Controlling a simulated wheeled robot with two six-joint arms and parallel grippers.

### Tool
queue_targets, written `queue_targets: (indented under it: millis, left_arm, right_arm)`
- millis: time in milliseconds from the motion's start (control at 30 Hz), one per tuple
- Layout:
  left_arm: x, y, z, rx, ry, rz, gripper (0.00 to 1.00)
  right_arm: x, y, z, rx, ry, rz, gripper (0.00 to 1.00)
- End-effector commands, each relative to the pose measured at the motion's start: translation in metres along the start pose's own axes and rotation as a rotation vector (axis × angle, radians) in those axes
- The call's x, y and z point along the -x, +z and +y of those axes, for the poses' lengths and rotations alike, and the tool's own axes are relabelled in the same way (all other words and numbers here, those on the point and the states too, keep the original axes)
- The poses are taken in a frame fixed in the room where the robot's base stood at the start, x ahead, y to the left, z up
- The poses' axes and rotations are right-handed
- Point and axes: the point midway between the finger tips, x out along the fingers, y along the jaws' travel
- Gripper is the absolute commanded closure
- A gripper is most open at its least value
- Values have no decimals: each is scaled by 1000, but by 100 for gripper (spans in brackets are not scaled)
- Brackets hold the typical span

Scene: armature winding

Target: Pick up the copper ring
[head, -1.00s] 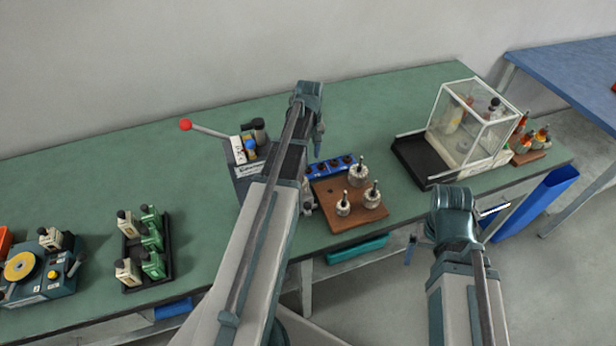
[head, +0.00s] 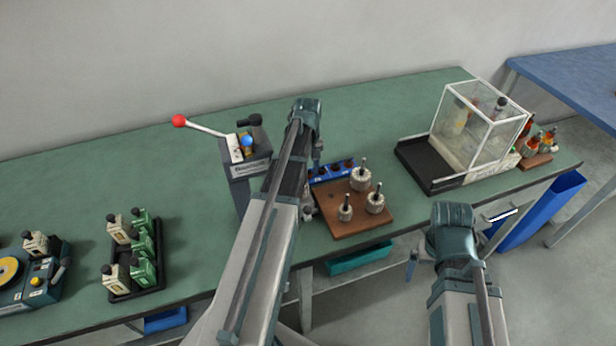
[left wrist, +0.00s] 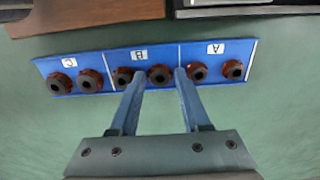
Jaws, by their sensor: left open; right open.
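Several reddish-brown copper rings with dark centres sit in a blue tray marked A, B and C, two per section. In the left wrist view, one copper ring (left wrist: 160,74) of section B lies between the fingertips of my open left gripper (left wrist: 159,71). The other section B ring (left wrist: 123,77) is just left of the left finger. I cannot tell how high the fingers are above the tray (left wrist: 102,60). In the head view my left gripper (head: 318,163) is over the tray (head: 320,178), partly hiding it. My right gripper (head: 412,265) is off the bench's front edge, empty.
A wooden board (head: 338,228) with three armatures is in front of the tray. A lever press (head: 243,165) stands left. A glass case (head: 480,130) and a black tray (head: 415,165) are right. A black rack (head: 150,285) holds several parts.

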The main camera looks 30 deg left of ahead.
Motion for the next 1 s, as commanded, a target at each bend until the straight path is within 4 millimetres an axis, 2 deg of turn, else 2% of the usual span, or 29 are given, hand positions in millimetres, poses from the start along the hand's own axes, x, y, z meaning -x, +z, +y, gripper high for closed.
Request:
queue_targets:
  millis: [33, 300, 733, 1000]
  left_arm:
    - [0, 0, 0, 0, 0, 0, 53]
    - [0, 0, 0, 0, 0, 0, 100]
    - [3, 0, 0, 0, 0, 0, 100]
    - [26, 0, 0, 0, 0, 0, 100]
  right_arm:
    - [0, 0, 0, 0, 0, 0, 4]
    - [0, 0, 0, 0, 0, 0, 4]
    - [3, 0, 0, 0, 0, 0, 4]
    - [26, 2, 2, 0, 0, 0, 4]
